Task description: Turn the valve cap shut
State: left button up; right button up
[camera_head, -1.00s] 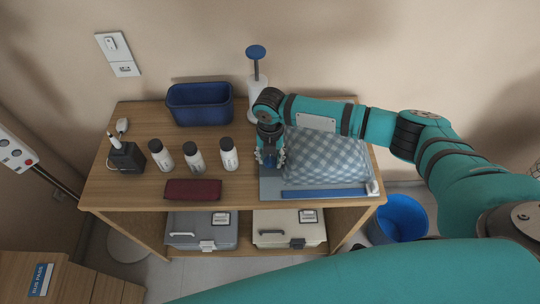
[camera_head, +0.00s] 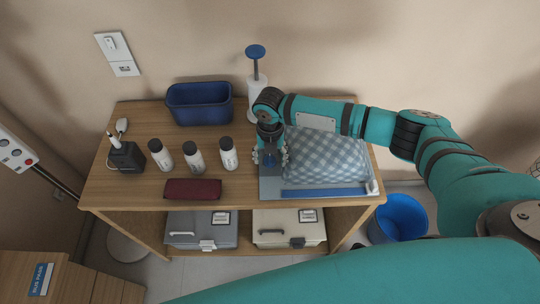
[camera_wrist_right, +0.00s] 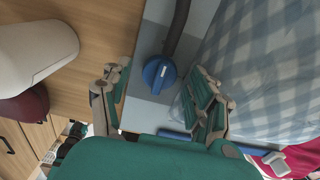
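The valve cap (camera_wrist_right: 159,73) is a round blue knob with a small white mark, at the end of a dark grey tube on a grey-and-white board. In the head view a bit of blue shows between my right fingers. My right gripper (camera_wrist_right: 160,95) is open, its fingers on either side of the cap, with visible gaps between. In the head view it (camera_head: 270,158) points down at the left edge of the board. A blue-checked pillow (camera_head: 326,157), apparently in a clear bag, lies to its right. My left gripper is not in view.
A blue bucket (camera_head: 399,218) stands on the floor at the right.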

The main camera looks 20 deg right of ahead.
aim_at(270, 158)
notch_tip(270, 158, up, 12)
dwell(0.6)
jog(key=shift+f, duration=0.1)
